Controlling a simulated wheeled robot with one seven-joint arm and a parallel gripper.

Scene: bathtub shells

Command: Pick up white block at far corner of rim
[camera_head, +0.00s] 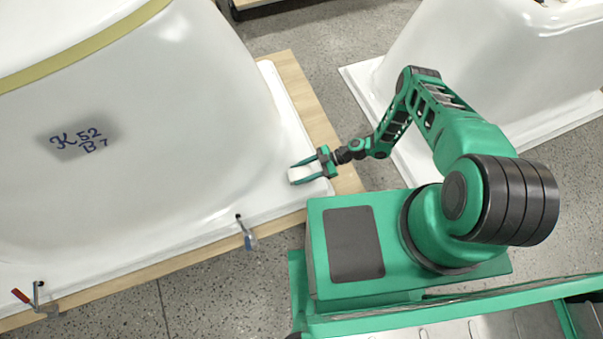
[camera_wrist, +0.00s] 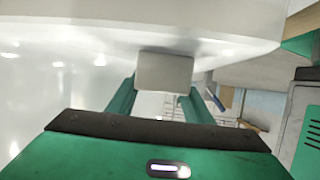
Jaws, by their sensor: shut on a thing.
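The white block (camera_head: 300,174) is between the fingers of my gripper (camera_head: 304,173), at the corner of the white tub shell's rim (camera_head: 292,130) in the head view. In the wrist view the block (camera_wrist: 164,71) shows as a pale grey box held between the two green fingers (camera_wrist: 160,95) of my gripper. My gripper is shut on the block. I cannot tell whether the block still touches the rim.
The tub shell (camera_head: 130,130), marked "K 52 B 7", rests on a wooden board (camera_head: 297,80). A blue-handled clamp (camera_head: 248,238) and a red-handled clamp (camera_head: 33,300) sit on the near rim. A second shell (camera_head: 480,70) stands at right. Speckled floor (camera_head: 340,32) lies between the shells.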

